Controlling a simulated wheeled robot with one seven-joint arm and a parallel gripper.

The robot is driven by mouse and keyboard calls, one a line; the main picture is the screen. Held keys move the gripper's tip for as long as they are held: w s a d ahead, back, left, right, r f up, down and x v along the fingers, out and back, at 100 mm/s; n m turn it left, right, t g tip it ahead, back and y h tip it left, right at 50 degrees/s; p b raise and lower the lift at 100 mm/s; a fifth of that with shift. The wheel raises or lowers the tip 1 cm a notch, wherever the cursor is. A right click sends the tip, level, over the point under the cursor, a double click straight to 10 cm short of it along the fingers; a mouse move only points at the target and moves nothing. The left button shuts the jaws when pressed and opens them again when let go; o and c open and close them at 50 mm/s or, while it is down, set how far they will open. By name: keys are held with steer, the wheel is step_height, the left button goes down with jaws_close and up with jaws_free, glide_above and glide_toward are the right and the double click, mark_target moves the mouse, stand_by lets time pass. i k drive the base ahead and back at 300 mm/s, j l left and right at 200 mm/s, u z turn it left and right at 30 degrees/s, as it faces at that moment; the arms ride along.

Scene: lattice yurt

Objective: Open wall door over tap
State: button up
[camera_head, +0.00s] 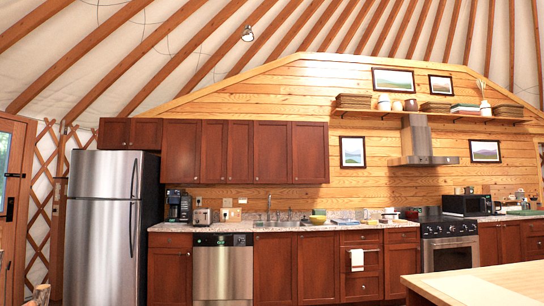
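A row of dark red-brown wall cabinets hangs on the wood-plank wall. The wall door over the tap (272,152) is one of its flat panels, and it looks shut. Another wall door (310,152) is right of it and a narrower one (240,151) left of it; both look shut. The small metal tap (269,207) rises from the counter below, at the sink. My gripper is not in view.
The counter (345,226) holds a coffee maker (179,206), a toaster (202,216) and a green bowl (318,219). A steel fridge (104,225) stands left, a stove (450,243) right. A wooden-topped table or island (480,285) fills the lower right foreground.

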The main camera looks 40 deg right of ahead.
mark_target(273, 162)
steer(key=i+l+z, duration=0.35)
steer(key=i, duration=0.15)
steer(key=i+z, duration=0.45)
steer(key=i, duration=1.4)
steer(key=i+j, duration=0.1)
steer(key=i, duration=3.8)
